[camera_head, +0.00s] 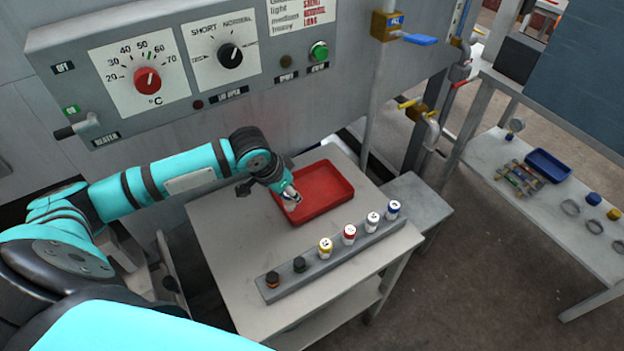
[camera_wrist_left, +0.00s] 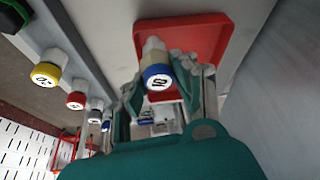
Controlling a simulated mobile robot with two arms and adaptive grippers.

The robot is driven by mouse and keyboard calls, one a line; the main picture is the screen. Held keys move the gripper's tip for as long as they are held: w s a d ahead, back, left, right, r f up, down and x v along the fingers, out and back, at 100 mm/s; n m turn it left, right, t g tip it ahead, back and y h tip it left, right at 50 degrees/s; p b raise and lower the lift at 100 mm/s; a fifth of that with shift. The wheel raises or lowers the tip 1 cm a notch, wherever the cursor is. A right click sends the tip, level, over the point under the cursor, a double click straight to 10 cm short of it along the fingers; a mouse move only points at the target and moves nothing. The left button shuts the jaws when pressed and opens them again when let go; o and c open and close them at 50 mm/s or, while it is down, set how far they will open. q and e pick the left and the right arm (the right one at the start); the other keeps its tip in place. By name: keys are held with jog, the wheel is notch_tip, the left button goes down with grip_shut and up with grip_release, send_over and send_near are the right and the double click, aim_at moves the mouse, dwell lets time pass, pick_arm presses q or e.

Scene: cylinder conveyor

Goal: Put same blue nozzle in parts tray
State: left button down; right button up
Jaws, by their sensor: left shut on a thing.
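My left gripper (camera_head: 290,196) is over the left part of the red parts tray (camera_head: 333,186). In the left wrist view it is shut on a nozzle with a blue cap (camera_wrist_left: 157,76) and a pale body. The red tray (camera_wrist_left: 222,45) lies behind that nozzle; I cannot tell whether the nozzle touches it. Another blue-capped nozzle (camera_head: 393,208) stands at the far right end of the grey rack (camera_head: 287,286). My right gripper is not in view.
The rack also holds white (camera_head: 372,221), red (camera_head: 349,233), yellow (camera_head: 325,247), dark green (camera_head: 299,264) and dark orange-banded (camera_head: 272,279) nozzles. The control panel (camera_head: 190,68) rises behind the tray. Bare table (camera_head: 235,240) lies left of the rack.

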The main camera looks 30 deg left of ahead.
pick_arm(q)
jog(key=w+f, duration=0.1)
jog(key=w, duration=0.2)
jog(key=w+f+p, duration=0.1)
jog(key=w, duration=0.3)
jog(key=w+f+p, duration=0.1)
jog(key=w+f, duration=0.1)
jog(key=w, duration=0.1)
jog(key=shift+w+d, duration=0.15)
jog(key=shift+d, duration=0.2)
jog(key=shift+f, duration=0.25)
jog(key=shift+f, duration=0.15)
jog(key=c, duration=1)
grip_release()
jog(key=shift+r, duration=0.4)
jog(key=v, duration=1.1)
jog(key=shift+s+a+r+b, duration=0.15)
jog(key=shift+s+r+b, duration=0.1)
jog(key=shift+b, duration=0.1)
